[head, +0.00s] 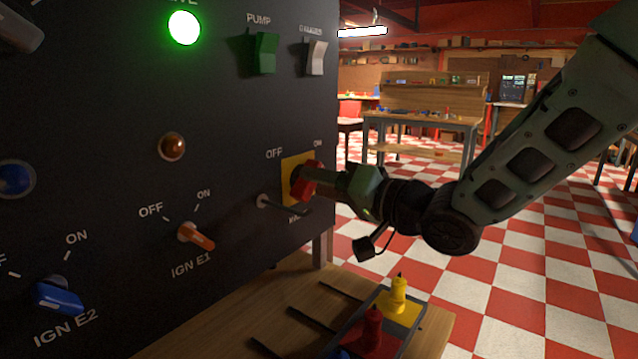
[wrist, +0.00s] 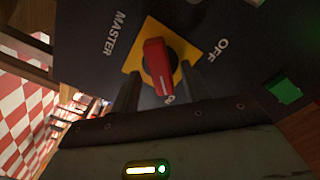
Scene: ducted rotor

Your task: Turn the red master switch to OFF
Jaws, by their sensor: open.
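The red master switch (head: 307,181) is a rotary knob on a yellow plate (head: 288,167) at the right edge of the dark panel. In the wrist view the red knob (wrist: 157,66) is long and narrow. One end points at the partly hidden ON label, away from the OFF label (wrist: 222,49). My gripper (head: 318,180) is at the knob, facing the panel. In the wrist view my gripper (wrist: 158,74) is open, with one dark finger on each side of the knob. I cannot tell whether the fingers touch it.
A metal lever (head: 280,206) sticks out just below the yellow plate. The orange IGN E1 knob (head: 195,236), the green PUMP switch (head: 264,53) and a lit green lamp (head: 184,28) are nearby. A tray (head: 414,337) with coloured items sits on the wooden bench below my arm.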

